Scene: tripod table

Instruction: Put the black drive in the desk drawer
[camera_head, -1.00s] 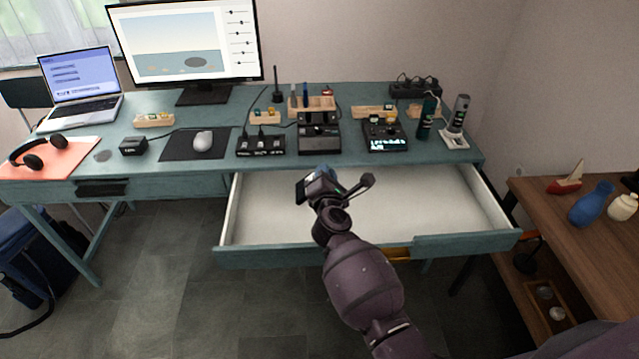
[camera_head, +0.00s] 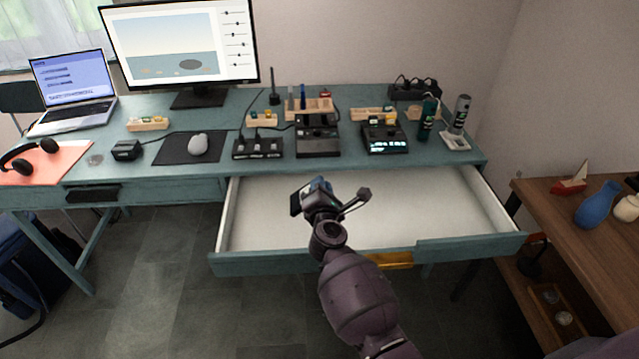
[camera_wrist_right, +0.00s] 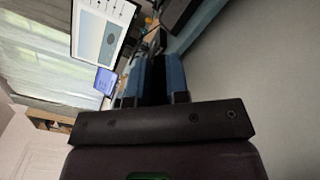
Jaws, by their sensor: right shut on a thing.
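My right gripper (camera_head: 316,188) is shut on a small dark thing, the black drive (camera_head: 297,203), above the open desk drawer. In the right wrist view the blue fingers of the gripper (camera_wrist_right: 155,84) stand either side of a black shape; most of the drive is hidden there. The desk drawer (camera_head: 420,205) is pulled well out, with a pale, empty interior, a teal front and a brass handle. The drive appears over the left half of the drawer; its height above the floor of the drawer is hard to tell. My left gripper is not in view.
The teal desk (camera_head: 220,120) behind carries a monitor (camera_head: 180,45), a laptop (camera_head: 72,90), a mouse (camera_head: 198,145) and several black devices along its front edge. A wooden side table (camera_head: 560,215) stands right of the drawer. The drawer's right half is clear.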

